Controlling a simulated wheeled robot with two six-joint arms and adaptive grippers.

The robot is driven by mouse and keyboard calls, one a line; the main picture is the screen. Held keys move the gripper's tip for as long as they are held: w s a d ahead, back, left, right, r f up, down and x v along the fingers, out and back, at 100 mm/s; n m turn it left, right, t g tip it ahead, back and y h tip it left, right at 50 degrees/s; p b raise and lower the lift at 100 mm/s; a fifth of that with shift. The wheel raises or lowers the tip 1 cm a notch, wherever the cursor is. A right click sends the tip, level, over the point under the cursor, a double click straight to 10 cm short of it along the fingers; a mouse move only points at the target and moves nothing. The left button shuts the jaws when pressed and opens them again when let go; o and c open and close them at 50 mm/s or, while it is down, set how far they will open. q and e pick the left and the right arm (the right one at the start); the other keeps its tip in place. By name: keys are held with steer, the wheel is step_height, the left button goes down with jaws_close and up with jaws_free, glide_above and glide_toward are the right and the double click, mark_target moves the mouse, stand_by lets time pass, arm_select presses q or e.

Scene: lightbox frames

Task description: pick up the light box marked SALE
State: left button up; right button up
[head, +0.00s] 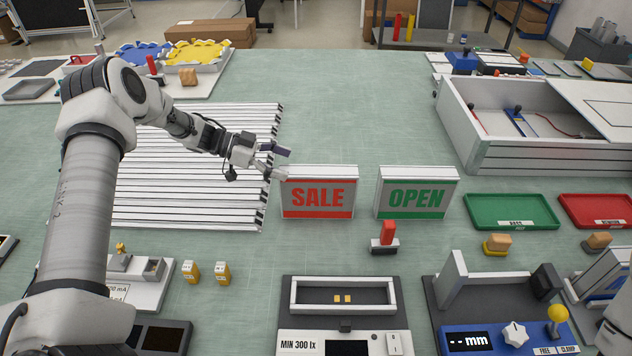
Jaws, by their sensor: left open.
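The light box marked SALE (318,197) stands upright on the green table in the head view. My left gripper (281,162) is open and empty. Its fingers point right, near the upper left corner of the SALE box. I cannot tell if a finger touches the box. My right gripper does not show.
White slats (190,190) lie left of the SALE box. A small red-handled block (386,236) stands in front of the OPEN box. A MIN 300 lx test station (343,312) is in front. Green (512,212) and red (600,211) trays lie right. Table behind the boxes is clear.

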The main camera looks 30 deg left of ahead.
mark_target(311, 170)
arm_select(q)
steer(key=d, duration=0.1)
steer(key=w+d+p, duration=0.1)
steer(key=d, duration=0.1)
steer(key=d+f+p, duration=0.1)
steer(key=d, duration=0.1)
steer(key=shift+w, duration=0.3)
steer(key=shift+w+d+f+p, duration=0.3)
steer(key=shift+w+d+f, duration=0.35)
steer(key=shift+d, duration=0.1)
steer(key=shift+f, duration=0.1)
steer(key=shift+s, duration=0.15)
steer(key=c, duration=0.9)
jaws_close()
steer(key=shift+r, duration=0.25)
